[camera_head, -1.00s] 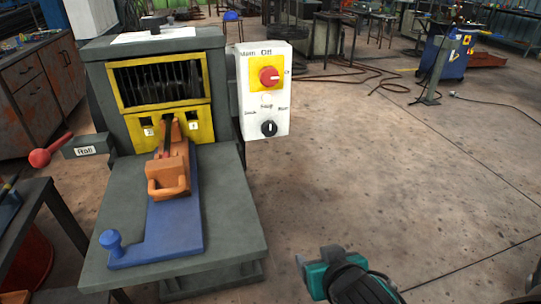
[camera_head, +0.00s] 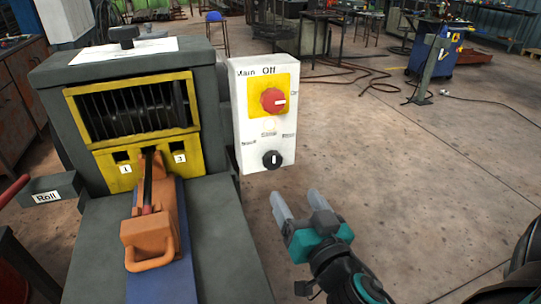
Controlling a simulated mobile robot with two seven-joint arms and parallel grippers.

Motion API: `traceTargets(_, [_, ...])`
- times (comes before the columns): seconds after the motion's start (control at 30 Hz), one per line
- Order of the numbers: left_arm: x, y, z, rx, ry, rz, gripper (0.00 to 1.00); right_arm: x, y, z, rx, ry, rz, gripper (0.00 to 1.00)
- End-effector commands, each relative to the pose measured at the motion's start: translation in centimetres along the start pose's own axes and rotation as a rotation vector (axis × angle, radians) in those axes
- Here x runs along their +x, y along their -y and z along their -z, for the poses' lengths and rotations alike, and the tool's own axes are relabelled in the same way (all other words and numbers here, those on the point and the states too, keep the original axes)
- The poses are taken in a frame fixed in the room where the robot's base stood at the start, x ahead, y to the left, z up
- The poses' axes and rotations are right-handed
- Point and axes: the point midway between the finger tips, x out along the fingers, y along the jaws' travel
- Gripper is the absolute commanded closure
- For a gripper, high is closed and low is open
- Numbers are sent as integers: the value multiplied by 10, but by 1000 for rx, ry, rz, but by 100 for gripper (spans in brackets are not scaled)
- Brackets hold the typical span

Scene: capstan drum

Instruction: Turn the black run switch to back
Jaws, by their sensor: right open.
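The black run switch (camera_head: 272,160) is a round knob with a white pointer mark, low on the white control box (camera_head: 262,125). Its pointer stands about upright, toward the middle label. The small labels above it are blurred. Higher on the box is a red main switch (camera_head: 272,101) on a yellow plate. My right gripper (camera_head: 293,203) is open and empty, below and slightly right of the box, apart from the knob. Its fingers point up toward the box. My left gripper is not in view.
The grey machine (camera_head: 205,75) with a yellow-framed drum window stands left of the box. An orange clamp (camera_head: 148,232) lies on a blue slide (camera_head: 185,255) in front. A lever box marked Roll (camera_head: 46,198) is at the left.

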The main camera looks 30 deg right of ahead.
Motion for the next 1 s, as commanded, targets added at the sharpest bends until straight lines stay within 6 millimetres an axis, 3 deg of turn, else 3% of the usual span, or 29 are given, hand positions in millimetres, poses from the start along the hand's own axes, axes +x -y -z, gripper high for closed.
traceTargets(0.3, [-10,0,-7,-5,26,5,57,46,1,4,-4,-3,3,29])
traceTargets(0.6, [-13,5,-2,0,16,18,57,98,0,3,-3,-2,1,29])
traceTargets(0.8, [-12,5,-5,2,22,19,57,119,0,1,-1,0,0,29])
traceTargets(1.0, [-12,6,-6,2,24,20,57,126,0,0,-1,1,-1,29])
